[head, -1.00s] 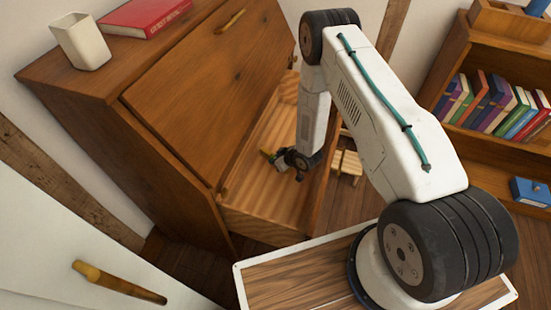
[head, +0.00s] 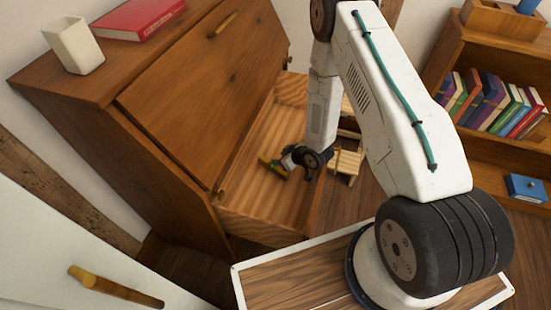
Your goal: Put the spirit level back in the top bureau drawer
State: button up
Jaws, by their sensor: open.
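The top bureau drawer (head: 262,196) is pulled out beneath the closed slanted front of the wooden bureau (head: 170,120). A small yellow-green bar, which looks like the spirit level (head: 271,168), shows against the drawer's pale floor, just left of my gripper. My gripper (head: 287,161) is open, over or inside the drawer, with its tips close to the bar. I cannot tell whether they touch it. Part of the bar may be hidden by the gripper, and my arm covers part of the drawer's far right side.
A white cup (head: 73,47) and a red book (head: 138,18) stand on the bureau top. A small wooden stool (head: 347,162) is right of the drawer. A bookcase (head: 450,105) with several books and a blue box (head: 527,189) is at right. A pale door with a brass handle (head: 115,287) is at lower left.

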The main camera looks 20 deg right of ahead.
jog(key=w+d+r+g+h, duration=0.1)
jog(key=w+d+r+h, duration=0.1)
jog(key=r, duration=0.7)
jog(key=w+d+r+h, duration=0.1)
jog(key=w+d+r, duration=0.15)
jog(key=r, duration=0.65)
jog(key=s+d+r+m+g+h, duration=0.1)
jog(key=s+r, duration=0.2)
jog(key=r, duration=0.5)
jog(key=s+d+r+m+h, duration=0.1)
jog(key=s+d+r+m, duration=0.1)
jog(key=r, duration=0.5)
jog(key=s+r+m+g+h, duration=0.1)
jog(key=s+r+m+g, duration=0.1)
jog(key=s+r, duration=1.3)
jog(key=s+a+r+g, duration=0.1)
jog(key=s+a+r, duration=0.1)
jog(key=s, duration=0.7)
jog(key=s+a+r+m+g+y, duration=0.1)
jog(key=s+r, duration=0.2)
jog(key=s, duration=0.5)
jog(key=shift+s+a+r+g, duration=0.25)
jog(key=shift+s+a+g, duration=0.05)
jog(key=shift+s+a, duration=0.1)
